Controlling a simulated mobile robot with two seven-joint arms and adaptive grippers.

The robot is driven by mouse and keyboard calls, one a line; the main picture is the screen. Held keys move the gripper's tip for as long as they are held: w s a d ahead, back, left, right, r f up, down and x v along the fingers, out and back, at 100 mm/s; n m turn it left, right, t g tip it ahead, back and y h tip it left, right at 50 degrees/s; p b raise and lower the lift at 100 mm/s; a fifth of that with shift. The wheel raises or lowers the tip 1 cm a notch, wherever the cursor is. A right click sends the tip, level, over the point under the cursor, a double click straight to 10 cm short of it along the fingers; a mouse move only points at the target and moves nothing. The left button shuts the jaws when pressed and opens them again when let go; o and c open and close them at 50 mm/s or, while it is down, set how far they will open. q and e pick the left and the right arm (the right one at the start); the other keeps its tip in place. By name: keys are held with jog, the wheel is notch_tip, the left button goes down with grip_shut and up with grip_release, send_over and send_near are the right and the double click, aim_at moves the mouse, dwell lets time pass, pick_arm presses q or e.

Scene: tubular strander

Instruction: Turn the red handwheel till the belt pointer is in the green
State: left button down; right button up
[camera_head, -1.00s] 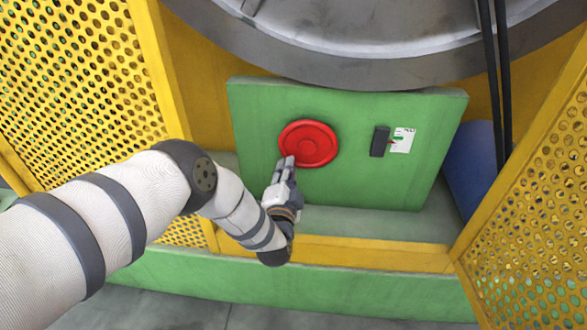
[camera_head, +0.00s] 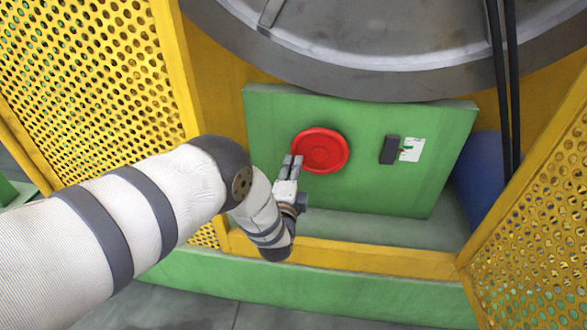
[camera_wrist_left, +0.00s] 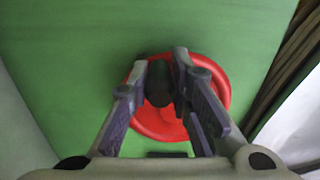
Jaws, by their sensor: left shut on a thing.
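The red handwheel (camera_head: 320,150) is mounted on a green panel (camera_head: 290,112). In the left wrist view the red handwheel (camera_wrist_left: 218,84) lies behind my fingers. My left gripper (camera_head: 292,160) is at the wheel's left edge. In the wrist view its fingers (camera_wrist_left: 164,72) are closed around a dark, rounded handle (camera_wrist_left: 158,84) in front of the wheel. A dark gauge block (camera_head: 390,150) sits right of the wheel, beside a white scale card (camera_head: 412,149) with a small green patch. A tiny red pointer shows near the green; its exact reading is too small to tell. My right gripper is out of view.
Yellow perforated guards stand at the left (camera_head: 90,80) and right (camera_head: 530,210). A large grey drum (camera_head: 390,45) hangs above the panel, with black cables (camera_head: 503,90) at the right. A blue cylinder (camera_head: 480,175) lies beside the panel. A yellow sill (camera_head: 350,257) runs below.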

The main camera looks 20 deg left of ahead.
pick_arm(q)
jog(key=c, duration=1.5)
grip_release()
jog(key=shift+o, duration=0.2)
jog(key=v, duration=1.2)
jog(key=shift+s, duration=0.1)
